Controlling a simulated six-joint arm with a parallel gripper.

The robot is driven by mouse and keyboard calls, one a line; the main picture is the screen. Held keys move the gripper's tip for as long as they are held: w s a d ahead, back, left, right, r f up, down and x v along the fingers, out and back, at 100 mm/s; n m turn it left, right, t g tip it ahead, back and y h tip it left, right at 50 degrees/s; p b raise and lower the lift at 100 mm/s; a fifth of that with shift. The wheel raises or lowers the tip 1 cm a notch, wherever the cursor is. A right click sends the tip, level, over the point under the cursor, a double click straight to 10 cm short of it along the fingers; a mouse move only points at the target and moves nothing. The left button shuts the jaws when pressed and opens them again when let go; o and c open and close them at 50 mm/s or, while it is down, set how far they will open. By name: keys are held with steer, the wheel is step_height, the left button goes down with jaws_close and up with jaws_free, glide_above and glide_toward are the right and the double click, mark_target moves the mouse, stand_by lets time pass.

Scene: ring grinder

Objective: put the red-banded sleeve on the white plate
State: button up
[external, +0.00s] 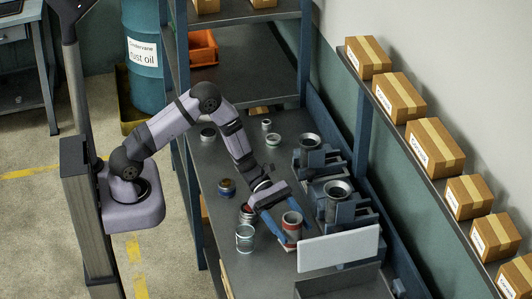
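The red-banded sleeve (292,219), a grey cylinder with red bands, is upright at the front right of the bench. My gripper (297,236) points down at it, with one blue finger on each side of the sleeve. I cannot tell whether the fingers touch it or whether it stands on the bench. The white plate (338,248) is a pale rectangle just to the right of the sleeve, close to my right finger.
A shelf of cartons (435,145) runs along the right wall.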

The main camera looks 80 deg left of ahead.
steer(key=shift+r, duration=0.15)
steer(key=shift+a+r, duration=0.1)
steer(key=shift+a, duration=0.05)
steer(key=b+v, duration=0.3)
steer(key=v, duration=0.8)
steer(key=shift+s+a, duration=0.25)
steer(key=shift+a, duration=0.05)
steer(key=shift+r, duration=0.1)
steer(key=s+d+r+m+g+y+p, duration=0.2)
steer(key=s+r+m+g+p, duration=0.15)
steer(key=s+m, duration=0.2)
steer(key=s+d+r+m+g+y+p, duration=0.1)
steer(key=s+r+m+g+y+p, duration=0.2)
steer(key=s, duration=0.4)
steer(key=s+a+r+m+t+y+p, duration=0.1)
steer(key=s+a+r+m+y+p, duration=0.6)
steer(key=m, duration=0.7)
steer(key=shift+a+r+p, duration=0.4)
steer(key=shift+r+p, duration=0.05)
steer(key=shift+p, duration=0.55)
